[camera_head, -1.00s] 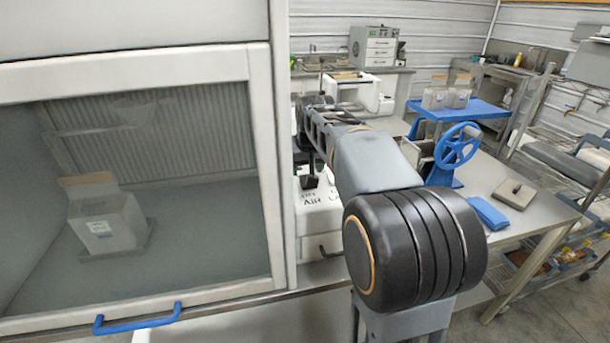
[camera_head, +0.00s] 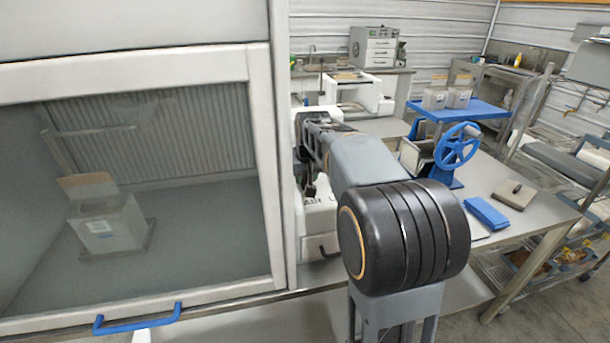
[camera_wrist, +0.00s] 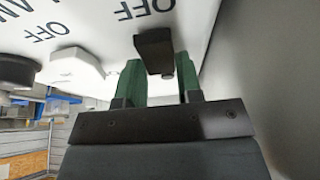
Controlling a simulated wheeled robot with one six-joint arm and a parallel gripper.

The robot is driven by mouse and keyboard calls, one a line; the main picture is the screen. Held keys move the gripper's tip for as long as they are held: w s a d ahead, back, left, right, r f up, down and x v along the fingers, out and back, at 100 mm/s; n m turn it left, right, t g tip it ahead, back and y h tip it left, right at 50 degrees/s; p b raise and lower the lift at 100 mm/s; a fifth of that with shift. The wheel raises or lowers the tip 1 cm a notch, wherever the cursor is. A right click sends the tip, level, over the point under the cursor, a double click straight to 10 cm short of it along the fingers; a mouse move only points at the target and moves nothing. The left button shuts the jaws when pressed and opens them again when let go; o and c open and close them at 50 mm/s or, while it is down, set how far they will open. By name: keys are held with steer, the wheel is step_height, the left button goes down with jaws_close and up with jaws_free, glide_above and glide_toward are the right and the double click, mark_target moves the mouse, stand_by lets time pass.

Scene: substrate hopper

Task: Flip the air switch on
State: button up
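In the wrist view, a black switch lever (camera_wrist: 153,50) sticks out from a white panel (camera_wrist: 100,22) marked with "OFF" labels, which appear upside down. My gripper (camera_wrist: 158,78) has two green fingers standing apart, with the lever's end at the gap between them. A gap shows on the right side; contact on the left is unclear. In the head view, the white box (camera_head: 320,218) carries a partly covered "AIR" label beside my arm.
A white switch (camera_wrist: 72,68) and a dark round knob (camera_wrist: 16,70) sit left of the lever. A grey wall rises close on the right in the wrist view. A glass-fronted cabinet (camera_head: 262,150) stands left of my arm. A blue handwheel (camera_head: 456,148) stands on the table to the right.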

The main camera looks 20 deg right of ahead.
steer(key=c, duration=0.4)
steer(key=r+g+p, duration=0.1)
steer(key=p, duration=0.2)
steer(key=shift+w+p, duration=0.15)
steer(key=shift+p, duration=0.15)
steer(key=g+p, duration=0.1)
steer(key=p, duration=0.3)
steer(key=g+p, duration=0.1)
steer(key=p, duration=0.1)
steer(key=shift+w+d+f+g+y, duration=0.1)
steer(key=shift+w+f+g+y, duration=0.15)
steer(key=shift+w+g+y, duration=0.05)
steer(key=shift+f+g+p, duration=0.4)
steer(key=shift+p, duration=0.3)
steer(key=o, duration=0.9)
step_height(320, 180, up, 14)
steer(key=shift+b, duration=0.35)
steer(key=shift+w+f, duration=0.1)
steer(key=shift+f, duration=0.05)
